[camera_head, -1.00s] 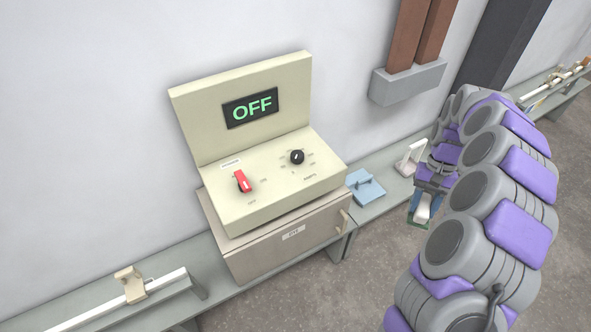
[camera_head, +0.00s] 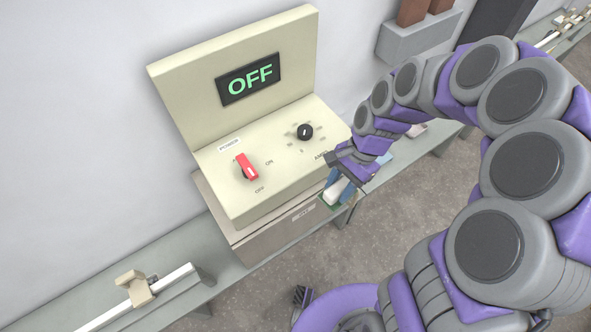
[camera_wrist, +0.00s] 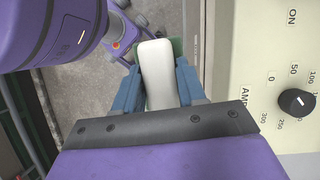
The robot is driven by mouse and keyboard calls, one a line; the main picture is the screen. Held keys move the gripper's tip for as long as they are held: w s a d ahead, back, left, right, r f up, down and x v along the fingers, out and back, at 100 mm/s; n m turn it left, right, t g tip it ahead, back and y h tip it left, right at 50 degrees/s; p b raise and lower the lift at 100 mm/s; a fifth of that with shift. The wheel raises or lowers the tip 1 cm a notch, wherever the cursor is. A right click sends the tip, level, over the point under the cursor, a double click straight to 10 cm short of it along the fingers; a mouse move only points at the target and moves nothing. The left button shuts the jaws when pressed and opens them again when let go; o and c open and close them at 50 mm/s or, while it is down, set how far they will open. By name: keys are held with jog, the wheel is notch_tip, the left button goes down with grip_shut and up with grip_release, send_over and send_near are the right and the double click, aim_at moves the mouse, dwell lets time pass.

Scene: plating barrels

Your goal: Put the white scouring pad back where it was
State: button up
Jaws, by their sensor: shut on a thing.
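My gripper (camera_head: 341,186) is shut on a white block with a green base (camera_head: 336,191), a pad by its look. It hangs in front of the right corner of the control box. In the wrist view the white block (camera_wrist: 157,75) sits between my blue fingers, with the green (camera_wrist: 177,46) showing past its far end. A white pad-like thing (camera_head: 416,129) lies on the bench right of the box, partly behind my arm. A blue pad (camera_head: 385,158) lies nearer the box, mostly hidden by my arm.
The cream control box (camera_head: 225,175) stands on a cabinet (camera_head: 270,240); its display reads OFF. It has a red switch (camera_head: 246,167) and a black knob (camera_head: 305,131). A rail with a beige clamp (camera_head: 135,288) is on the left bench.

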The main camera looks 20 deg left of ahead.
aim_at(326, 193)
jog(key=shift+m, duration=0.6)
jog(key=s+a, duration=0.3)
jog(key=shift+f, duration=0.4)
jog(key=w+a, duration=0.3)
jog(key=w+a+f+b, duration=0.1)
jog(key=w+a, duration=0.6)
jog(key=shift+f+b, duration=0.2)
jog(key=shift+b, duration=0.15)
jog(key=shift+w+a, duration=0.25)
jog(key=shift+w, duration=0.1)
notch_tip(326, 193, down, 4)
jog(key=shift+r+b, duration=0.2)
jog(key=shift+b, duration=0.3)
jog(key=shift+r, duration=0.1)
jog(key=o, duration=0.9)
jog(key=shift+o, duration=0.2)
